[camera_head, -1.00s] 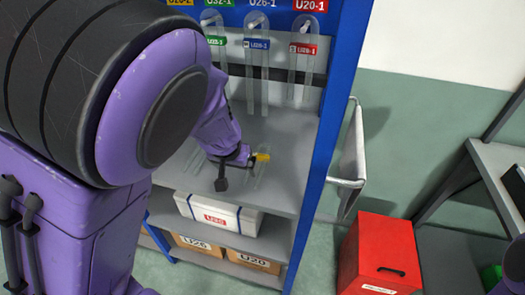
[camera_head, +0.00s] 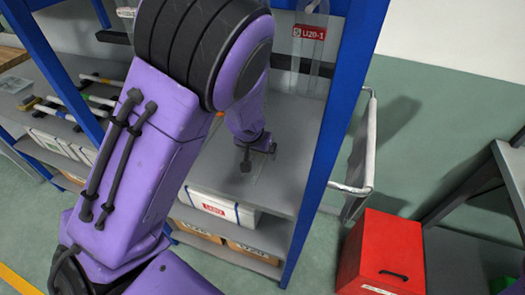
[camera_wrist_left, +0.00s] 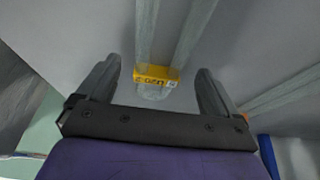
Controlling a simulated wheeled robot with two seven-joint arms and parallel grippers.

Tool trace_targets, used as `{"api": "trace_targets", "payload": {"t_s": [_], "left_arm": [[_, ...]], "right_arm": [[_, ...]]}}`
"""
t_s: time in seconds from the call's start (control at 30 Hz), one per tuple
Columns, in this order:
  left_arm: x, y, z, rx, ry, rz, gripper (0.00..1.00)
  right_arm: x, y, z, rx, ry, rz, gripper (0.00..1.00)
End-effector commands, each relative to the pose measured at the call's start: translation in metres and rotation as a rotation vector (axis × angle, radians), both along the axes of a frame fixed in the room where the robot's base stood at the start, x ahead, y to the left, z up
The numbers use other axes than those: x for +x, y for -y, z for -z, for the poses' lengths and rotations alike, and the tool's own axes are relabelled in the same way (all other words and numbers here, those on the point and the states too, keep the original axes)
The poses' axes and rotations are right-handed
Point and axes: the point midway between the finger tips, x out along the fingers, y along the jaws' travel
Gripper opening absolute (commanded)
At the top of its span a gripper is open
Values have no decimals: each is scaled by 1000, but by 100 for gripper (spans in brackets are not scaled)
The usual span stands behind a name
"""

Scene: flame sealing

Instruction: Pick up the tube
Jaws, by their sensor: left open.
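The tube is a clear glass U shape with a yellow label (camera_wrist_left: 157,76), seen in the left wrist view. Its curved end (camera_wrist_left: 152,92) points toward my gripper and its two legs run away across the grey shelf. My left gripper (camera_wrist_left: 157,72) is open, with one finger on each side of the label and gaps on both sides. In the head view my left gripper (camera_head: 258,150) is low over the grey shelf, and its arm and hand hide the tube's label. My right gripper is not in view.
A clear tube with a red label (camera_head: 308,32) hangs at the rack's back. A blue post (camera_head: 335,120) stands right of the gripper. A white box (camera_head: 222,208) is on the shelf below. A red cabinet (camera_head: 385,245) stands right. More tubes lie on the left bench.

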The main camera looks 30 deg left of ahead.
Motion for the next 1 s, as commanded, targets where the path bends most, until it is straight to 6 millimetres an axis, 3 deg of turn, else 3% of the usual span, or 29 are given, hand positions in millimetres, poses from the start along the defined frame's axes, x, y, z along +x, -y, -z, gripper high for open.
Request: {"api": "trace_targets", "payload": {"t_s": [0.27, 0.33, 0.47, 0.5, 0.77, 1.0], "left_arm": [[4, 0, 9, 0, 1, 2, 94], [4, 0, 9, 0, 1, 2, 77], [4, 1, 8, 0, 1, 2, 35], [4, 1, 8, 0, 1, 2, 33], [4, 1, 7, 0, 1, 2, 32], [5, 2, -7, -1, 1, 5, 32]], "right_arm": [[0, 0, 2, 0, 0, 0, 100], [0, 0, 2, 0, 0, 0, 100], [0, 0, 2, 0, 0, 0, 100], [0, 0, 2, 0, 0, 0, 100], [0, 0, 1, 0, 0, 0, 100], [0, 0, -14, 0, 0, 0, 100]]}}
